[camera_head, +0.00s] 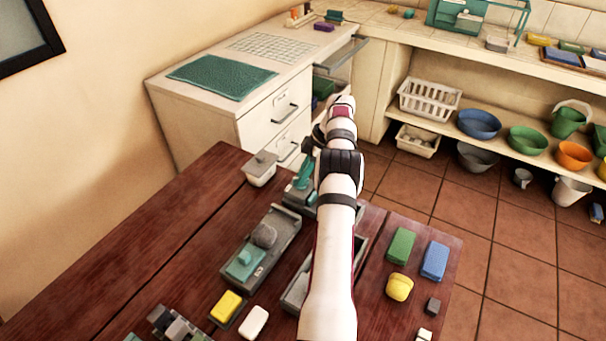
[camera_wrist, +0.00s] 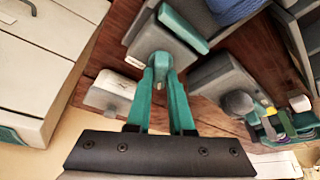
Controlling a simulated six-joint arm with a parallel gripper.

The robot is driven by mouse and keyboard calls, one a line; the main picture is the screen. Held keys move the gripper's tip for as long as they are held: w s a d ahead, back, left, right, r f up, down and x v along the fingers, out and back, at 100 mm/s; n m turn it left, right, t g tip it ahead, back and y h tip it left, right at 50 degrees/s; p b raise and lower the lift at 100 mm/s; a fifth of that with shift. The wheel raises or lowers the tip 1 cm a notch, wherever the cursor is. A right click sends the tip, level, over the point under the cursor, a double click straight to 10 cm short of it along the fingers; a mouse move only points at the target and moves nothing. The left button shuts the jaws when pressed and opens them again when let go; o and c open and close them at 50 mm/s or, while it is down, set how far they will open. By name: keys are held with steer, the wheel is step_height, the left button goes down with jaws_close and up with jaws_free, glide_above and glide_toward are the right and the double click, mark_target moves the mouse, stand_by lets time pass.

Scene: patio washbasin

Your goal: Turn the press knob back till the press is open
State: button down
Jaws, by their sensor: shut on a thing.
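In the wrist view, the two teal fingers of my gripper (camera_wrist: 161,66) come together at the press (camera_wrist: 148,42), shut on its small knob. The press has a grey body with a teal bar (camera_wrist: 184,28) beside the fingers. In the head view, the press (camera_head: 299,197) stands on the dark red wooden table, partly behind my arm. My arm hides much of the gripper and the knob there. I cannot tell how far open the press is.
A white lidded container (camera_head: 261,170) stands left of the press. A grey tray (camera_head: 246,275) with a round grey stone (camera_head: 264,236) and a teal block (camera_head: 244,263) lies nearer. Green (camera_head: 401,246) and blue (camera_head: 435,261) blocks lie on the right. A drawer cabinet (camera_head: 215,125) stands behind.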

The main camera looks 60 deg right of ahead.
steer(key=shift+n, duration=0.6)
steer(key=c, duration=0.8)
jaws_free()
step_height(320, 180, up, 4)
steer(key=shift+d+r, duration=0.1)
steer(key=s+r, duration=0.6)
steer(key=s, duration=0.5)
steer(key=shift+s+r, duration=0.35)
steer(key=shift+r, duration=0.05)
